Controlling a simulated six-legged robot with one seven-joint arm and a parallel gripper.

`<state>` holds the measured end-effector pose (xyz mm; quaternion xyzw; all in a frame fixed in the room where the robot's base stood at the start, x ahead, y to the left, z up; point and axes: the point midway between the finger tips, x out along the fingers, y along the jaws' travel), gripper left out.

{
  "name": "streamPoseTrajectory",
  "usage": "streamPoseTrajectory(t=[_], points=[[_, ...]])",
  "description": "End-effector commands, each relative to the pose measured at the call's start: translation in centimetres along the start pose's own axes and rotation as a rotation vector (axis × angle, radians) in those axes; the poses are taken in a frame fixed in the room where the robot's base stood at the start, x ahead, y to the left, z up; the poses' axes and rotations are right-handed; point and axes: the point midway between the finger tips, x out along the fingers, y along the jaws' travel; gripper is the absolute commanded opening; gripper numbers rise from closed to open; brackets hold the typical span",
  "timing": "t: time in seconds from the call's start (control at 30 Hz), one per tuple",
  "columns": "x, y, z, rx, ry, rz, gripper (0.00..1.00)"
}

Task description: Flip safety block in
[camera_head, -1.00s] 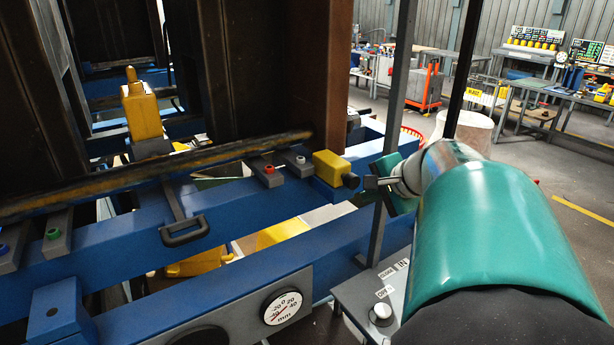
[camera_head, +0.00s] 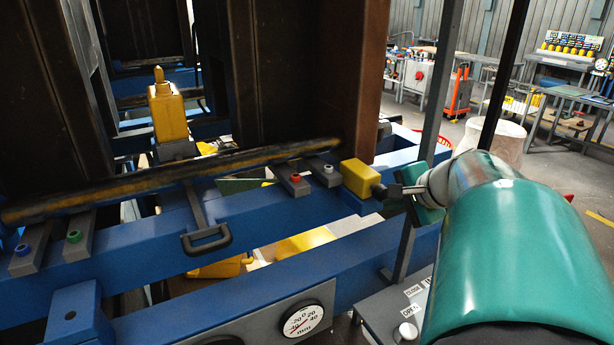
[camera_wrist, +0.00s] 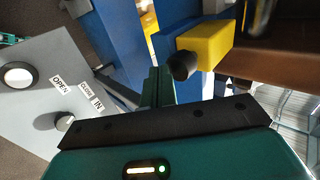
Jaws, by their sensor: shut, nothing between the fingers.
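The safety block appears to be the yellow block (camera_head: 360,178) with a black knob, at the right end of the blue beam (camera_head: 240,208) in the head view. In the wrist view the yellow block (camera_wrist: 208,46) is at upper centre right, its black knob (camera_wrist: 183,66) facing me. My gripper (camera_head: 399,190) is just right of the knob, very close to it; I cannot tell whether they touch. In the wrist view my gripper's fingers (camera_wrist: 158,88) are shut and empty, below and left of the knob.
A grey control panel (camera_wrist: 40,95) with OPEN, CLOSE and IN labels and round knobs is at left in the wrist view. A black handle (camera_head: 206,240) hangs off the beam. A dark post (camera_head: 500,85) stands behind my arm. A rusty brown wall (camera_head: 370,80) rises above the block.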

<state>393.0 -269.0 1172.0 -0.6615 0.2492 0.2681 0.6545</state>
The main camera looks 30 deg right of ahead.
Motion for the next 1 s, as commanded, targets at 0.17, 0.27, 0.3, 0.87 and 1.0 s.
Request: streamPoseTrajectory(t=[0.17,0.27,0.3,0.87,1.0], points=[[0.6,-0.6,0.0,-0.002,-0.001,-0.001,0.0],[1.6,-1.5,0.1,-0.003,-0.004,0.001,0.0],[2.1,-1.9,0.1,-0.004,-0.004,0.001,0.0],[4.0,-3.7,0.0,-0.001,-0.001,-0.001,0.0],[4.1,-3.8,0.0,-0.001,-0.001,-0.002,0.0]])
